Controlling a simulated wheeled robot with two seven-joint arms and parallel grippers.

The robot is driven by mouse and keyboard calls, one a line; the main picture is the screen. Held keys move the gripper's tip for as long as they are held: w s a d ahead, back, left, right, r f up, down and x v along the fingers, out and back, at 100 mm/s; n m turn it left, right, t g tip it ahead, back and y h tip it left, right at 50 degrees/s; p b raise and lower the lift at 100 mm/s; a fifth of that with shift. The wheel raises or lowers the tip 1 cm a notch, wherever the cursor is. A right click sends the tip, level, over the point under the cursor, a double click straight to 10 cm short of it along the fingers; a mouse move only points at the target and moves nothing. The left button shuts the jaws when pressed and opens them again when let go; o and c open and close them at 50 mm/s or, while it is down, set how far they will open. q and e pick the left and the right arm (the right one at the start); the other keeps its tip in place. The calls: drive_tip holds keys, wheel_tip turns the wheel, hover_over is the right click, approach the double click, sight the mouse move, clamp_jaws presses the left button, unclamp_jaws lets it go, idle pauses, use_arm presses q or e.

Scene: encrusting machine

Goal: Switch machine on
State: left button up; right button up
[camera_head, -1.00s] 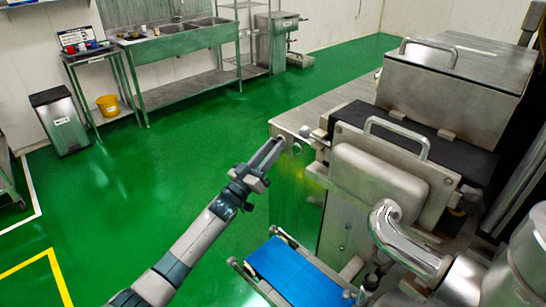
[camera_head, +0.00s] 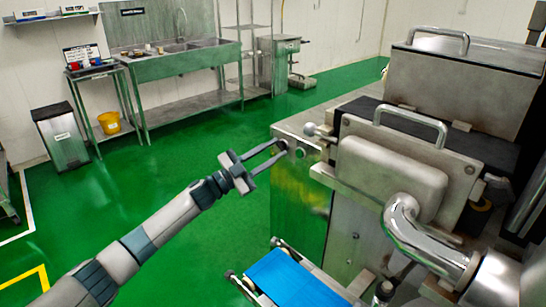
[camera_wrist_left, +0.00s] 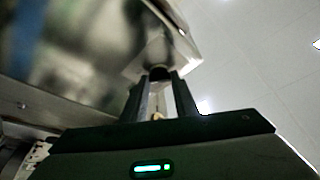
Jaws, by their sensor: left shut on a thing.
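The encrusting machine (camera_head: 296,190) is a large steel unit at the right in the head view. A small dark knob (camera_head: 283,144) sits at the upper corner of its end panel. My left gripper (camera_head: 281,148) reaches in from the left, with its fingertips at this knob. In the left wrist view, the two dark fingers (camera_wrist_left: 160,80) are shut on the round dark knob (camera_wrist_left: 160,72), one on each side. The fingertips partly cover the knob, and its marking cannot be read. My right gripper is not in view.
A blue conveyor belt (camera_head: 295,280) juts out below the panel. A curved steel pipe (camera_head: 410,225) and a lid with a handle (camera_head: 412,118) are to the right. A sink table (camera_head: 185,62) and a bin (camera_head: 62,138) stand far back. Green floor is clear at left.

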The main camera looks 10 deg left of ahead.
use_arm(q)
drive_tip(key=shift+a+m+g, duration=0.1)
drive_tip(key=shift+m+g, duration=0.6)
drive_tip(key=shift+m, duration=1)
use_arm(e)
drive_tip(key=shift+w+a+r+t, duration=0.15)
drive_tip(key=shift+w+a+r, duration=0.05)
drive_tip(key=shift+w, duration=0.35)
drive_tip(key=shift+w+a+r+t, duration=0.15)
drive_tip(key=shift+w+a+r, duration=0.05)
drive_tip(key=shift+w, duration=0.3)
use_arm(q)
drive_tip(key=o, duration=1.1)
drive_tip(key=shift+c, duration=0.2)
drive_tip(key=shift+r, duration=0.1)
